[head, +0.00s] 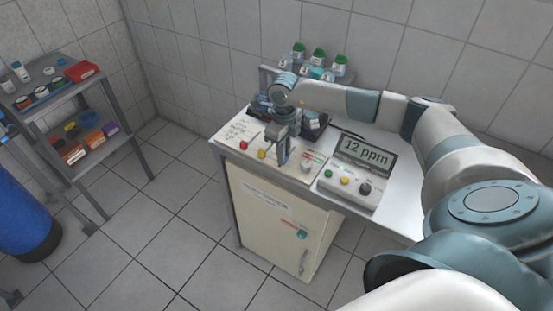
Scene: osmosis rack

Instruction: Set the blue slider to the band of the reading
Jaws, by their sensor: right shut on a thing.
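The display (366,151) of the meter box reads "12 ppm". To its left on the bench top is a pale slider panel (240,145) with a red knob and a yellow knob. My right gripper (282,156) points down over the right half of this panel, shut on the blue slider, which is mostly hidden between the fingers. Small coloured band marks (313,157) show just right of the gripper; their text is too small to read. The gripper and wrist hide the middle of the panel. My left gripper is not in view.
The meter box (345,193) has green, yellow and black knobs. Green-capped bottles (318,57) stand on a rack behind. A cabinet (270,222) is under the bench. A shelf cart (60,95) stands left, beside a blue cylinder (22,215). The floor between is clear.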

